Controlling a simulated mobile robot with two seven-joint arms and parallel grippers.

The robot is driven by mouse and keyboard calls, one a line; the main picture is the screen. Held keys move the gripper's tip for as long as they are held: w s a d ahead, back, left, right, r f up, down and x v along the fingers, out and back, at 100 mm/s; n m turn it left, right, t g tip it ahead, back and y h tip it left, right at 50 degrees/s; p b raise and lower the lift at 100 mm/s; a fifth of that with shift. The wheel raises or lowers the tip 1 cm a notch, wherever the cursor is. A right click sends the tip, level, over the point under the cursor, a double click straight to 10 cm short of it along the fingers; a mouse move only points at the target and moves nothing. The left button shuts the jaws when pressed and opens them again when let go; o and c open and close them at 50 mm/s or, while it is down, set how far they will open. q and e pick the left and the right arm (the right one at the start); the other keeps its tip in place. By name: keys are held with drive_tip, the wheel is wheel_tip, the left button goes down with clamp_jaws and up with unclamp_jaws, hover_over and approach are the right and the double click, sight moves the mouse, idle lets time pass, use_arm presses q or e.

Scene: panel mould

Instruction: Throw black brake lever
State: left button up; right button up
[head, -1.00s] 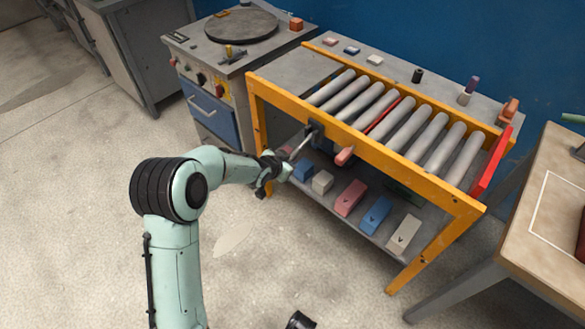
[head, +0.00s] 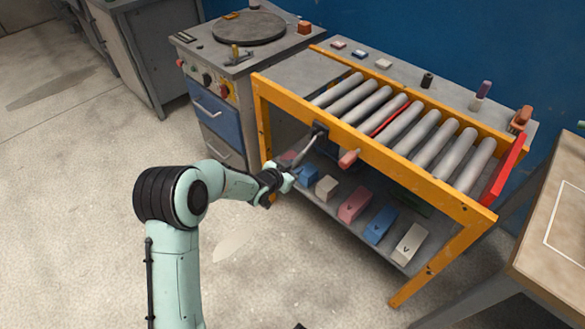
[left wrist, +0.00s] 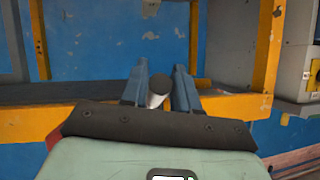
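The brake lever (head: 308,148) is a thin grey rod on a black mount (head: 319,128) on the orange front rail of the roller table. It slants down and left toward my left gripper (head: 288,180), which is at its lower end. In the left wrist view the two fingers of my left gripper (left wrist: 162,90) stand apart. A dark round end with a pale shaft (left wrist: 154,90) lies between them, nearer the left finger, with a gap on the right. Contact cannot be made out. My right gripper does not show.
A second lever with a salmon handle (head: 349,159) sticks out to the right. Several coloured blocks lie on the lower shelf (head: 402,254). The orange frame (head: 380,155) carries grey rollers. A grey cabinet (head: 222,108) stands at the left. The floor in front is clear.

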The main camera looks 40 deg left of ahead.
use_arm(q)
drive_tip(key=o, duration=0.3)
drive_tip(key=p+v, duration=0.3)
drive_tip(key=v, duration=1)
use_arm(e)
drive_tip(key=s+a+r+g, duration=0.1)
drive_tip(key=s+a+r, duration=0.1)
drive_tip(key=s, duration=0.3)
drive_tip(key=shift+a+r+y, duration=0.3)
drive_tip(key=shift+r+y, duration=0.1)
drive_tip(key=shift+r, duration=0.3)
use_arm(q)
drive_tip(key=shift+d, duration=0.1)
